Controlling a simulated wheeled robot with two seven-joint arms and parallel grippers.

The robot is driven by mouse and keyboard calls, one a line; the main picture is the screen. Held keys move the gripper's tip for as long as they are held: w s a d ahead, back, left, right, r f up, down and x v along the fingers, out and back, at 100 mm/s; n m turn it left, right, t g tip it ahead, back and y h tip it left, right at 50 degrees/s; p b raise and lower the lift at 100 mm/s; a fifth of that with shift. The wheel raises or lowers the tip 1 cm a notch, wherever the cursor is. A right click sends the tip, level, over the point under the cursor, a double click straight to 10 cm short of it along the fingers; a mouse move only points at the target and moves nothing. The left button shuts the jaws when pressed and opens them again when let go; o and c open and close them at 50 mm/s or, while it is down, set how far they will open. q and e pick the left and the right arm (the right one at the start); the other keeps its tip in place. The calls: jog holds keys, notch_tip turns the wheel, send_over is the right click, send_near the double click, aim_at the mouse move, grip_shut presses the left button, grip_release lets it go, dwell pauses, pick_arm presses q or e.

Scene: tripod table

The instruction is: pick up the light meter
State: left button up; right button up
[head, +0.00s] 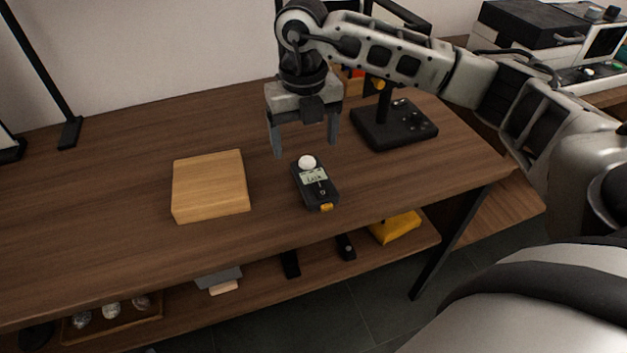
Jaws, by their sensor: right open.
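The light meter (315,188) lies on the wooden table (110,165). It is a small dark device with a white dome at its far end, a pale display and a yellow piece at its near end. My right gripper (305,150) is open, fingers pointing down, above the meter's far end. Its two fingertips are to either side of the white dome in the picture. Nothing is between the fingers that I can see being held. My left gripper is not in view.
A light wooden block (210,186) lies left of the meter. A black device with knobs and a post (394,125) stands to the right, behind the meter. A lower shelf (250,301) holds several items.

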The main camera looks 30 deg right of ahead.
aim_at(311, 172)
jog(key=shift+f, duration=0.85)
jog(key=f, duration=0.1)
jog(key=s+f, duration=0.1)
jog(key=f, duration=0.2)
jog(key=shift+s+d+f, duration=0.2)
jog(key=shift+d+f, duration=0.05)
jog(key=shift+f, duration=0.45)
jog(key=c, duration=1.1)
